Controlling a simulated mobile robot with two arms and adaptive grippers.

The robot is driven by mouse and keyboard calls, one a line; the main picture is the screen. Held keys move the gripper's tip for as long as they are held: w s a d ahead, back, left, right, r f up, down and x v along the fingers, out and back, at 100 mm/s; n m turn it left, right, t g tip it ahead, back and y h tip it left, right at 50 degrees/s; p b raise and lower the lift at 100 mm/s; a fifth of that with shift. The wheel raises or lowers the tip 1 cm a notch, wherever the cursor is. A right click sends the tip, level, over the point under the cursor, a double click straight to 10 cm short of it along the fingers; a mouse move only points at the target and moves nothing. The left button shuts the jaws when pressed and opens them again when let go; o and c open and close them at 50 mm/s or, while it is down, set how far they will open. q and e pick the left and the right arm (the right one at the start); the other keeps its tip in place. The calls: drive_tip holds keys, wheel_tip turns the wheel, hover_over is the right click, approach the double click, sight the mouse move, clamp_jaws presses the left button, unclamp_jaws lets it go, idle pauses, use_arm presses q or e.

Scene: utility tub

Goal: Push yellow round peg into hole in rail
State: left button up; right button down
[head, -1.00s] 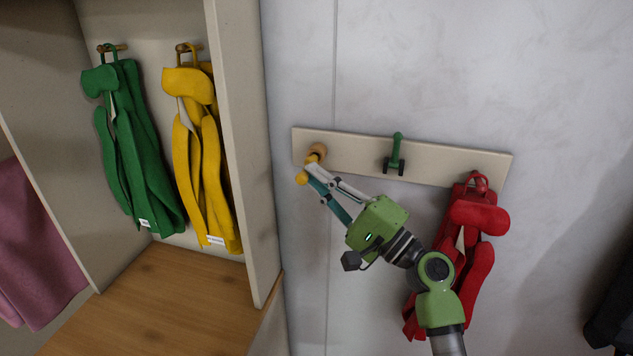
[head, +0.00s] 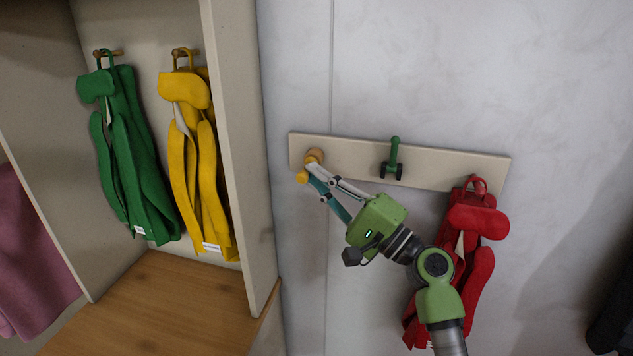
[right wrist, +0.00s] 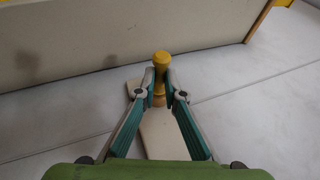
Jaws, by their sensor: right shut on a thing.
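The rail (head: 440,167) is a pale board fixed across the grey wall; it also shows in the right wrist view (right wrist: 160,135). The yellow round peg (head: 303,176) is at the rail's left end, its knob pointing out from the wall. In the right wrist view the peg (right wrist: 161,60) stands between my fingertips. My right gripper (head: 309,169) is shut on the peg, its fingers on both sides of the shaft. A round wooden piece (head: 316,156) sits at the rail behind the peg. The hole is hidden, so I cannot tell how deep the peg sits. My left gripper is not in view.
A green hook (head: 393,160) is at the rail's middle. A red garment (head: 475,225) hangs at its right end, partly behind my arm. A cubby's side panel (head: 238,150) stands left of the rail. Green (head: 135,160) and yellow (head: 193,150) garments hang inside, above a wooden bench (head: 160,310).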

idle(0.8)
drive_tip(key=c, duration=2)
unclamp_jaws()
drive_tip(key=shift+w, duration=0.1)
drive_tip(key=shift+c, duration=0.2)
